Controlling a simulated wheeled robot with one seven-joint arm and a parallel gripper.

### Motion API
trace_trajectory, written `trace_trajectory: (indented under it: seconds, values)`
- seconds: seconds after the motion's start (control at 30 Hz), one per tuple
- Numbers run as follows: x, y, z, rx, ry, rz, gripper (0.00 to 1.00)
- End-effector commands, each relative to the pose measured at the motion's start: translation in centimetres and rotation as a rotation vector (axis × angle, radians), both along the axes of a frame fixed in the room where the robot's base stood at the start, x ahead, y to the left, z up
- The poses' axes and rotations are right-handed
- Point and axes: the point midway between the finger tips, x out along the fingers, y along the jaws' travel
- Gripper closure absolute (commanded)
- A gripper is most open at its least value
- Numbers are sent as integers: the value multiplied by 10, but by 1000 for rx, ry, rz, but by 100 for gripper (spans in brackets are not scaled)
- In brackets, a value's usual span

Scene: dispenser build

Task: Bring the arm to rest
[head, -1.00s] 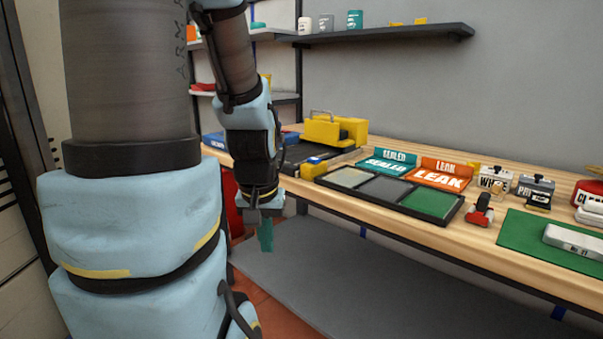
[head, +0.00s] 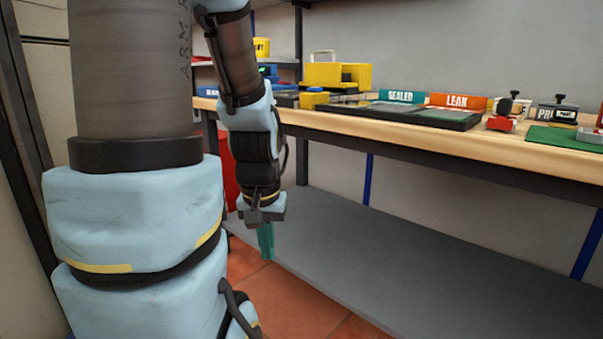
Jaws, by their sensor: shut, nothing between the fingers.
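My arm fills the left of the head view, with its thick upper links close to the camera. The forearm hangs down and ends in my gripper (head: 266,240), which points at the floor. The teal fingers are together with nothing between them. The gripper hangs in front of the workbench (head: 400,130), lower than its top and apart from it.
On the bench stand a yellow machine (head: 336,75), a dark tray (head: 420,114), a teal SEALED sign (head: 402,96), an orange LEAK sign (head: 458,101), a red tool (head: 501,122) and a green mat (head: 548,136). A grey lower shelf (head: 380,250) lies under the bench.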

Motion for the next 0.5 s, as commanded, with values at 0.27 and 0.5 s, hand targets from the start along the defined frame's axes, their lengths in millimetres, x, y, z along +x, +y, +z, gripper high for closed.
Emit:
trace_trajectory:
  seconds: [0.27, 0.5]
  values:
    - [-2, 0, -27, 1, 9, 0, 100]
    - [-2, 0, 8, 1, 9, 0, 100]
